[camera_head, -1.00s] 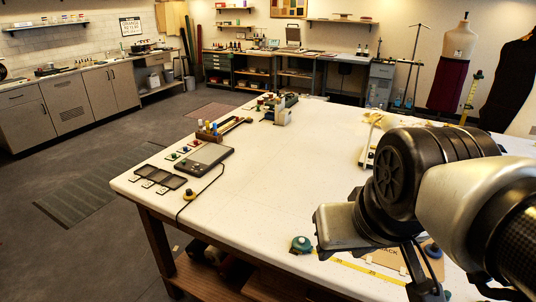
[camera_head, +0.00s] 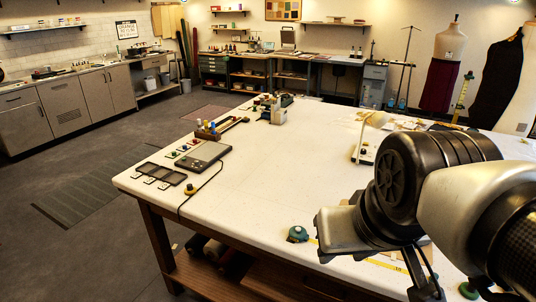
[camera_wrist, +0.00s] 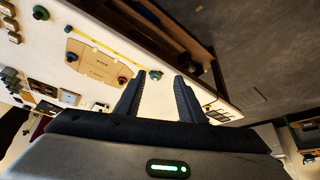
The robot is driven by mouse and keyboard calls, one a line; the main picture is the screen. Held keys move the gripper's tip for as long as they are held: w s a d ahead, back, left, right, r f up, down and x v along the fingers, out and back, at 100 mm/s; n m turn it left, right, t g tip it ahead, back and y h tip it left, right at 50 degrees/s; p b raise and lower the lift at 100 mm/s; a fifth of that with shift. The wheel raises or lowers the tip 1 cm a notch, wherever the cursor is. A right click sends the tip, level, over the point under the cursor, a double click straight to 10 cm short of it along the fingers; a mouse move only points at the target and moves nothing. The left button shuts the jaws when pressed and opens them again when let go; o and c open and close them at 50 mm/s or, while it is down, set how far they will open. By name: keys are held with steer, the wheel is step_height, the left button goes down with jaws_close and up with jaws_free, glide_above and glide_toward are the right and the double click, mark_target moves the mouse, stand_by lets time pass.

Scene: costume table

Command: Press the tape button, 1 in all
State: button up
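A round teal tape measure (camera_head: 298,234) sits near the front edge of the white table. A yellow tape strip (camera_head: 385,263) lies to its right, partly hidden by my arm. In the wrist view a small teal round thing (camera_wrist: 155,75), apparently the same tape measure, shows beyond and between my fingertips. My gripper (camera_wrist: 158,82) has its two dark fingers apart, with nothing visibly held. In the head view the gripper's tips are hidden or cut off at the lower right. I cannot make out a separate button on the tape measure.
A green round thing (camera_head: 468,290) sits at the front edge; it also shows in the wrist view (camera_wrist: 40,12). A cardboard piece (camera_wrist: 95,58) lies beside the tape. A flat dark device (camera_head: 204,155) stands at the table's left. The middle of the white table (camera_head: 270,180) is clear.

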steer(key=shift+w, duration=0.25)
steer(key=shift+c, duration=0.9)
jaws_close()
stand_by(0.5)
